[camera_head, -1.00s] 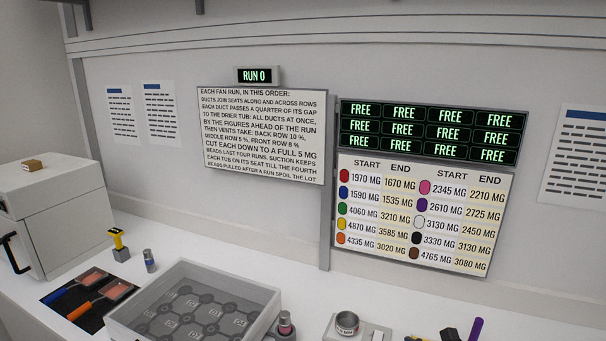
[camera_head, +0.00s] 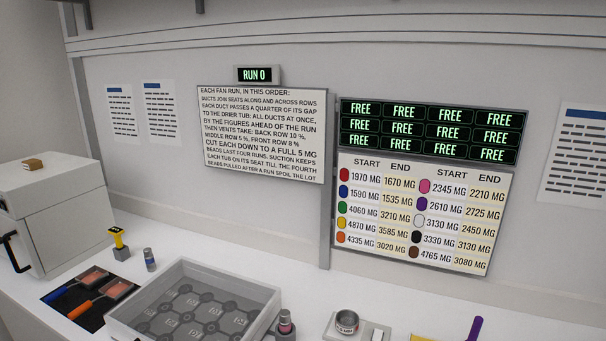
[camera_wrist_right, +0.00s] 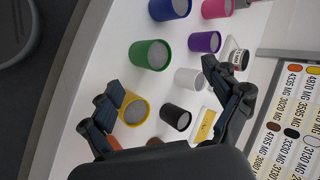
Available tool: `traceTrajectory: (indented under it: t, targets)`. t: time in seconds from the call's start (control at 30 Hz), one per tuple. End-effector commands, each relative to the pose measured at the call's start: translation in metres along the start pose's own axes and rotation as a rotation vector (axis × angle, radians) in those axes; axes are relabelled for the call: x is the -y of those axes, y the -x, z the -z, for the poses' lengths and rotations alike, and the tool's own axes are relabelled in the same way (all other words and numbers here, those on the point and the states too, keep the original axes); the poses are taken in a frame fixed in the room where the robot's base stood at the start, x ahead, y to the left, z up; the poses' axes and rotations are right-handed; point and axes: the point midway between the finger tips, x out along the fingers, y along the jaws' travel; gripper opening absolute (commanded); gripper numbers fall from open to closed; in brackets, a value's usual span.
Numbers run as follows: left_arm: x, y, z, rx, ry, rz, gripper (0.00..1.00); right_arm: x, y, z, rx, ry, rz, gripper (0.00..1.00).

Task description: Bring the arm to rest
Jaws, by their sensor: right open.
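My right gripper (camera_wrist_right: 165,100) shows in the right wrist view, with its two dark fingers spread wide and nothing held between them. Beyond and between the fingers stand pigment tubs: a yellow one (camera_wrist_right: 134,112), a black one (camera_wrist_right: 175,118) and a white one (camera_wrist_right: 188,79). The yellow tub appears close to the left finger, but I cannot tell whether they touch. An orange tub is mostly hidden behind that finger. No gripper shows in the head view. My left gripper is out of view.
Green (camera_wrist_right: 150,55), blue (camera_wrist_right: 170,8), purple (camera_wrist_right: 205,42) and pink (camera_wrist_right: 217,8) tubs stand farther along the white bench. A clear-walled tray (camera_head: 258,326), a scale (camera_head: 377,331) with a round tin (camera_head: 346,322), and a white box (camera_head: 60,220) occupy the bench.

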Motion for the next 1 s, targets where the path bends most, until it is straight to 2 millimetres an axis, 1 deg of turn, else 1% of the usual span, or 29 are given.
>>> traceTrajectory:
  t: [0.03,0.1,0.2,0.3,0.5,0.7,0.73,0.8,0.87,1.0]
  targets:
    - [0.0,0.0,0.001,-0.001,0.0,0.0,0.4,-0.015,0.006,-0.008,-0.009,0.131,-0.044,0.89]
    - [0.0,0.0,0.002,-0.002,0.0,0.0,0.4,-0.033,0.015,-0.015,-0.02,0.324,-0.109,0.89]
    - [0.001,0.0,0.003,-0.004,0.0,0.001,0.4,-0.056,0.03,-0.022,-0.017,0.575,-0.201,0.89]
    - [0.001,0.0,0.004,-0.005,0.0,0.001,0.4,-0.074,0.043,-0.027,-0.001,0.77,-0.277,0.89]
    - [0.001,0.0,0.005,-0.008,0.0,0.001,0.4,-0.1,0.067,-0.033,0.049,1.053,-0.396,0.89]
    - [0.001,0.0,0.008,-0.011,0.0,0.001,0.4,-0.119,0.089,-0.038,0.116,1.267,-0.492,0.89]
    - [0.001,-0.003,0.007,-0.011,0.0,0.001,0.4,-0.125,0.085,-0.037,0.124,1.282,-0.501,0.89]
    - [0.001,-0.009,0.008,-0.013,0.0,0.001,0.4,-0.137,0.062,-0.033,0.131,1.275,-0.503,0.89]
    - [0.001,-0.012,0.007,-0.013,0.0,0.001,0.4,-0.146,0.046,-0.031,0.135,1.274,-0.504,0.89]
    - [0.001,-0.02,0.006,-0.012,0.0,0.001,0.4,-0.172,0.008,-0.027,0.15,1.27,-0.511,0.89]
